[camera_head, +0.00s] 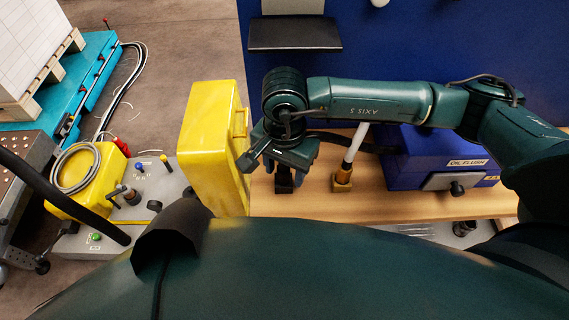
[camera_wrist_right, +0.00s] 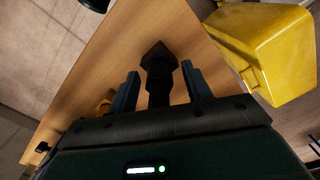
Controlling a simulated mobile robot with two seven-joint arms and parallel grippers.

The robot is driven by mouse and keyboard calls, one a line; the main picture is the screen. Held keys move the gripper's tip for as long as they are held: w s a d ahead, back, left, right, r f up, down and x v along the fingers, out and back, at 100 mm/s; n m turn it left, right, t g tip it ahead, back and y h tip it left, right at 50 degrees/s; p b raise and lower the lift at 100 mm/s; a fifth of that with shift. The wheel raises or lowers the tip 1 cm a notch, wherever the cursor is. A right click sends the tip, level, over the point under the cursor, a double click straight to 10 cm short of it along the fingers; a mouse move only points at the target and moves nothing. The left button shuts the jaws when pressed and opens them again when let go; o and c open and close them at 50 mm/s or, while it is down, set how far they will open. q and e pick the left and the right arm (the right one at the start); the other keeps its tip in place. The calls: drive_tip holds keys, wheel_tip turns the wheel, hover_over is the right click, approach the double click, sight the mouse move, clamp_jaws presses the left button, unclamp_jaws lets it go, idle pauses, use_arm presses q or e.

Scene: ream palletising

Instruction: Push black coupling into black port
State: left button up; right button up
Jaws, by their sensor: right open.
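The black coupling (camera_wrist_right: 158,72) stands on the wooden bench and shows between my right gripper's fingers in the wrist view. In the head view a black piece (camera_head: 284,184), seemingly the same coupling, is just below the gripper. My right gripper (camera_head: 283,170) is open, its fingertips (camera_wrist_right: 160,84) on either side of the coupling with visible gaps. I cannot tell its exact height over the bench. A grey panel (camera_head: 172,185) at the left carries several coloured fittings; I cannot pick out the black port for certain. My left gripper is out of view.
A tall yellow canister (camera_head: 208,140) stands just left of the right gripper. On the wooden bench (camera_head: 420,206), a white-handled tool (camera_head: 353,145) in a yellow holder and a blue case (camera_head: 425,155) stand to the right. Cables lie at the far left.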

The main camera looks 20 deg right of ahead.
clamp_jaws()
idle(0.7)
drive_tip(key=shift+r, duration=0.15)
drive_tip(key=shift+r+p, duration=0.5)
drive_tip(key=shift+r, duration=1.05)
drive_tip(key=shift+r+p, duration=0.65)
drive_tip(key=shift+r, duration=1.4)
drive_tip(key=shift+d, duration=0.1)
